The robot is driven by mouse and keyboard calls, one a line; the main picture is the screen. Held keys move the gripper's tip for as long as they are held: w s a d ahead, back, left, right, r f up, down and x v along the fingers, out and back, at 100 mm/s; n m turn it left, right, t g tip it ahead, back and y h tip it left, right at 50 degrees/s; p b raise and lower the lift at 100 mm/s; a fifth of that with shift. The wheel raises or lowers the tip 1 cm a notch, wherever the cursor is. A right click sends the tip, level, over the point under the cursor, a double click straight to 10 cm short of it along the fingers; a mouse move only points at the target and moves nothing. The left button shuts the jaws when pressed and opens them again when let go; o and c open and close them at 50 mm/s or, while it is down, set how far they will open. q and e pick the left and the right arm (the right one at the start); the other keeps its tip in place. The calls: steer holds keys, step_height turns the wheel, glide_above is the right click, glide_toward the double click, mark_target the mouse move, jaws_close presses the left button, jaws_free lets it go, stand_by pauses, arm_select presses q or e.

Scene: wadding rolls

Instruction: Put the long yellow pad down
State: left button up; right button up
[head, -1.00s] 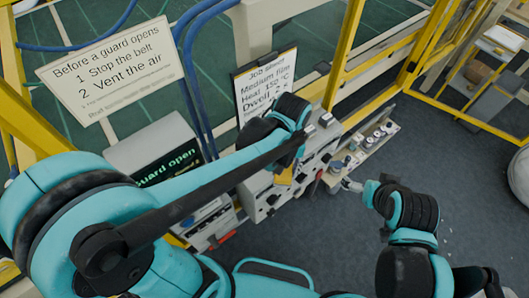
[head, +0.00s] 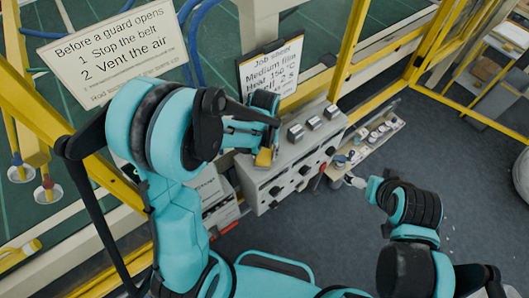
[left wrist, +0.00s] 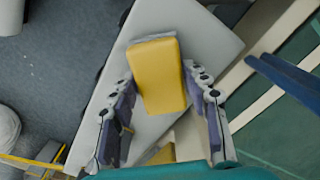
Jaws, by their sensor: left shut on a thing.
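The long yellow pad (left wrist: 158,72) is a soft-looking block with a grey edge at its far end. In the left wrist view it lies between the two fingers of my left gripper (left wrist: 160,95), which is shut on it. In the head view the pad (head: 264,157) shows small below my left gripper (head: 262,148), close to the grey control box; whether it touches the box top is unclear. My right gripper (head: 355,182) is low on the right, near a shelf of small items, and its fingers are too small to read.
The grey control box (head: 292,160) has dark knobs on its front and switches on top. A narrow shelf (head: 365,150) with small parts is to its right. A job sheet (head: 270,70) and yellow guard posts stand behind. Dark floor is clear at front right.

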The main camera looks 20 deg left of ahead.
mark_target(264, 153)
arm_select(q)
steer(key=shift+s+r, duration=0.1)
steer(key=shift+s, duration=0.05)
steer(key=o, duration=0.7)
steer(key=shift+f, duration=0.25)
steer(key=o, duration=0.5)
steer(key=shift+c, duration=0.2)
steer(key=shift+r, duration=0.2)
steer(key=shift+r, duration=0.3)
step_height(264, 153, up, 12)
steer(key=p, duration=0.1)
steer(key=shift+f+p, duration=0.25)
steer(key=shift+p, duration=0.15)
